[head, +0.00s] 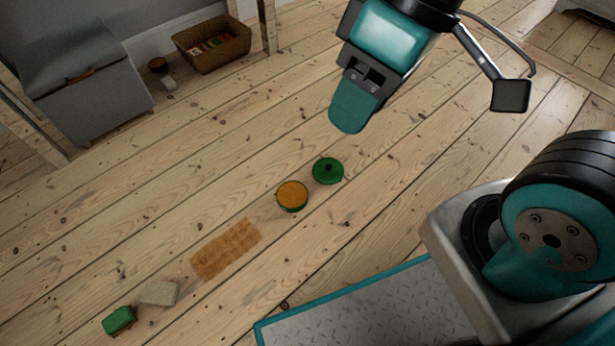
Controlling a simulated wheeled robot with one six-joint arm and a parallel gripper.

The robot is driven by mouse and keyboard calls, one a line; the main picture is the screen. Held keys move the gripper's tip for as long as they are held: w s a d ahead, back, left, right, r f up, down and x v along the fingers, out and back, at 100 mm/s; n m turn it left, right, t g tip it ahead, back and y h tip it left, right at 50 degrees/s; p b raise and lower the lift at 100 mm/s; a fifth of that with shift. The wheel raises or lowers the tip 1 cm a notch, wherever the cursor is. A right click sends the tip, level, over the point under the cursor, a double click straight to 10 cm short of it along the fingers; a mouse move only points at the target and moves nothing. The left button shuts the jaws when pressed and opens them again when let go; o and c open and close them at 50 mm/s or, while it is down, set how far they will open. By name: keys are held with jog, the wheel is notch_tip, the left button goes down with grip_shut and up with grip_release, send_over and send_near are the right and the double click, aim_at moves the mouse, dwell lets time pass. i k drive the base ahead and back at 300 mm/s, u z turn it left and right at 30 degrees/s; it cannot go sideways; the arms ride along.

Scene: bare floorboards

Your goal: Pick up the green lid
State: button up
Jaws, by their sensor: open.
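The green lid (328,171) lies on the floorboards near the middle of the head view. It is round and dark green with a small dark knob on top. Just to its lower left stands a round green pot (293,197) with an orange-brown top or inside; the two look close but apart. My gripper (350,118) hangs above and beyond the lid, toward the top of the view, apart from it. It is open and nothing shows in it. The teal finger is seen from one side, so the gap between the fingers is hidden.
A flat brown mat (226,249), a pale grey block (159,293) and a green block (119,320) lie at lower left. A wicker basket (212,44) with small items, a small dark-topped pot (158,65) and a grey bin (90,95) stand at the back left. Floor around the lid is mostly clear.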

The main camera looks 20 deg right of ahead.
aim_at(325, 170)
jog(key=u, duration=1.95)
jog(key=i, duration=0.8)
jog(key=z, duration=2.05)
jog(key=i, duration=0.5)
jog(key=u, duration=0.05)
